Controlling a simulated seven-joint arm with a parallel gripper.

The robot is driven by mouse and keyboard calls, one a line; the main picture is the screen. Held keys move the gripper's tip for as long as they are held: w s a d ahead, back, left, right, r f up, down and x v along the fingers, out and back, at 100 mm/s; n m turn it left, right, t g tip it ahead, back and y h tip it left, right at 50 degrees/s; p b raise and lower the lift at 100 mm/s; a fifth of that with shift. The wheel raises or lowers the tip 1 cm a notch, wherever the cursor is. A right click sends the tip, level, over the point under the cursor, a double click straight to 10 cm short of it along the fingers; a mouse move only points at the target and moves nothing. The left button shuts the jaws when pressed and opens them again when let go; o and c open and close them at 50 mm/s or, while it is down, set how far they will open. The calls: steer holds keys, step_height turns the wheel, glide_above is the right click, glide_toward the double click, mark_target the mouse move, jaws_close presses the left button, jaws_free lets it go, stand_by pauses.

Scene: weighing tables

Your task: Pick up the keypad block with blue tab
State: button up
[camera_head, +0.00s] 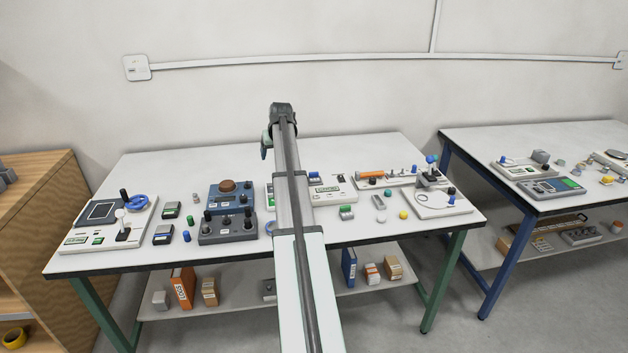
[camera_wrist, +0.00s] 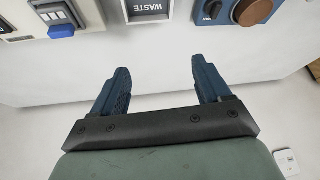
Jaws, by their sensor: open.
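In the head view, a small block with a blue part (camera_head: 314,175) just right of my arm appears to be the same one. My gripper (camera_wrist: 160,82) is open, with nothing between its dark blue fingers. In the head view my gripper (camera_head: 266,146) is above the table's back edge, left of and apart from that block.
A tray marked WASTE (camera_wrist: 147,8) and a blue unit with a brown knob (camera_wrist: 252,12) are near the fingers. The table (camera_head: 150,170) also holds a white panel (camera_head: 340,193), a dark knob unit (camera_head: 228,229) and several small blocks. My arm hides the table's middle.

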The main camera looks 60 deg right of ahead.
steer(key=s+d+m+g, duration=0.2)
steer(key=s+d, duration=0.7)
steer(key=s, duration=0.3)
glide_above(314, 173)
steer(key=s+a, duration=0.1)
steer(key=s, duration=0.1)
step_height(314, 173, down, 7)
steer(key=shift+w, duration=0.1)
steer(key=shift+w+x, duration=0.2)
steer(key=shift+x, duration=1.1)
steer(key=shift+w+x, duration=0.15)
steer(key=shift+x, duration=1.2)
steer(key=shift+r, duration=0.1)
steer(key=shift+c, duration=0.2)
steer(key=c, duration=1.2)
